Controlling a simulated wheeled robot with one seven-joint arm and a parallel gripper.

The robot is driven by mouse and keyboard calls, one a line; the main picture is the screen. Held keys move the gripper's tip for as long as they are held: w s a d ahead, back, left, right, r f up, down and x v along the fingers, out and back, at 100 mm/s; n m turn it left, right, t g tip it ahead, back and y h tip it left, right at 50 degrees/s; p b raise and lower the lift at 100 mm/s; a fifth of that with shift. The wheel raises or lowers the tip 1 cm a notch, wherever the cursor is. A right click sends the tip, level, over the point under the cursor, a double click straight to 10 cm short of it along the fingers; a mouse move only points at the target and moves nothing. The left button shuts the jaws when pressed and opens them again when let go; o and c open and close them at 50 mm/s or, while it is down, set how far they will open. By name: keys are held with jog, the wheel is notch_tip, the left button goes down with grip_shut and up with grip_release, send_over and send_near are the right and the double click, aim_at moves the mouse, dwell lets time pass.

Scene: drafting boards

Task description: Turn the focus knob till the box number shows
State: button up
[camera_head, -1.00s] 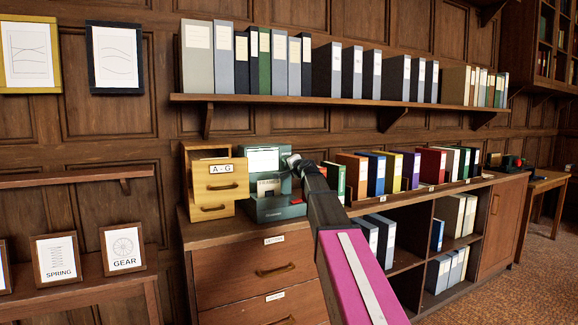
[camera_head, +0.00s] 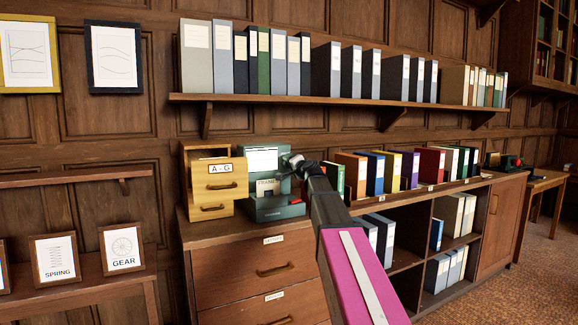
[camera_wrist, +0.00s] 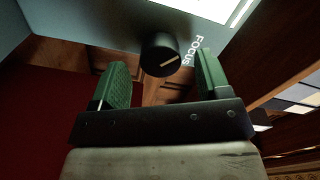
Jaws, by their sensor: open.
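The teal reader (camera_head: 277,209) stands on the cabinet top, with a lit screen (camera_head: 262,160) whose text is too small to read. The black focus knob (camera_wrist: 160,54), with a pale pointer line, sticks out of the reader's side beside the white FOCUS label (camera_wrist: 193,50). My gripper (camera_wrist: 162,64) is open, its green fingers apart on either side of the knob's line; I cannot tell whether they touch it. In the head view my gripper (camera_head: 297,164) is at the reader's right side and hides the knob.
A wooden card drawer box (camera_head: 213,187) marked A-G stands close left of the reader. Several upright binders (camera_head: 352,172) stand right of my arm. A shelf (camera_head: 330,100) with more binders runs above. Drawers (camera_head: 262,272) are below.

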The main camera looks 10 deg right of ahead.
jog(key=v, duration=0.6)
dwell(0.3)
